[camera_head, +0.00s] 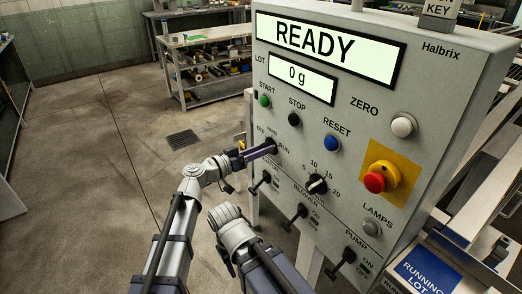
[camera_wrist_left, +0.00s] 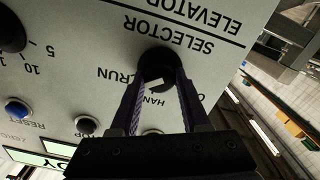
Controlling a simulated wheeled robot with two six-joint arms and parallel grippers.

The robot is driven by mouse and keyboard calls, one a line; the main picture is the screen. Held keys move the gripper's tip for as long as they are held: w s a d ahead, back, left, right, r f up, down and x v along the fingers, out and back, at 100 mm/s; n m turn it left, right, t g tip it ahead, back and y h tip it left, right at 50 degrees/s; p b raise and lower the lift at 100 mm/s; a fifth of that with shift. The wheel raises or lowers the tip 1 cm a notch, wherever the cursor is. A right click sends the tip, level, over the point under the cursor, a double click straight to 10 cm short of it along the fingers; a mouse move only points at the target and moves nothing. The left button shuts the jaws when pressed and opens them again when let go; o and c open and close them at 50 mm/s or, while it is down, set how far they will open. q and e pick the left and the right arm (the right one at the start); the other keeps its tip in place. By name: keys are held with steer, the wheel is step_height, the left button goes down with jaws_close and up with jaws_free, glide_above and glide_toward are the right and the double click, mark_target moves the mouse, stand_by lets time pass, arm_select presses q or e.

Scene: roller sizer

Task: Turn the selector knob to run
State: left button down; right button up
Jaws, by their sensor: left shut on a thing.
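The dark round selector knob (camera_head: 271,143) is on the left side of the grey control panel (camera_head: 330,120), with OFF, HAND and RUN printed around it. My left gripper (camera_head: 267,149) reaches it from the left and is shut on it. In the left wrist view, which is upside down, the two fingers (camera_wrist_left: 160,80) close around the knob (camera_wrist_left: 157,58). A white mark on the knob shows between the fingers, near the HAND lettering; its exact direction is hard to tell. The display (camera_head: 325,47) reads READY. My right gripper is not in view.
Green START (camera_head: 264,101), black STOP (camera_head: 294,119) and blue RESET (camera_head: 332,143) buttons sit above the knob. A dial (camera_head: 317,184), toggle switches (camera_head: 296,214) and a red emergency button (camera_head: 375,182) are nearby. The floor (camera_head: 100,150) at left is open.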

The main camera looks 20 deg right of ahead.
arm_select(q)
steer(key=shift+m, duration=0.6)
steer(key=shift+c, duration=1.9)
jaws_free()
steer(key=shift+a, duration=0.1)
steer(key=v, duration=0.7)
steer(key=shift+s+a, duration=0.15)
steer(key=shift+a, duration=0.15)
